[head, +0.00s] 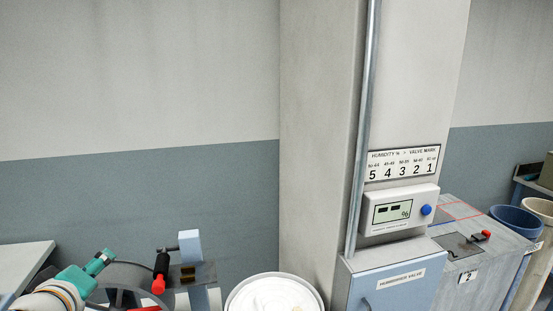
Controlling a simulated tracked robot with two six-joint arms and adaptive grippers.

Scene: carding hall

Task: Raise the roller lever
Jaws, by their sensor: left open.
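A lever with a black grip and a red end (161,272) stands at the lower left of the head view, in front of a grey bracket and a pale blue block (190,246). Its red end points down. I take it to be the roller lever, though no label on it shows. My left gripper (106,257), teal, is open and empty to the left of the lever, apart from it in the picture. Part of a dark curved rim (130,278) shows behind the gripper; the roller itself is not clear. My right gripper is not in view.
A white round container (273,293) stands right of the lever. A pillar, a pipe (362,130) and a blue humidifier valve cabinet (395,284) are further right. A grey box marked 2 (483,262) bears another red-ended handle (481,236). A pale table (22,258) is at left.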

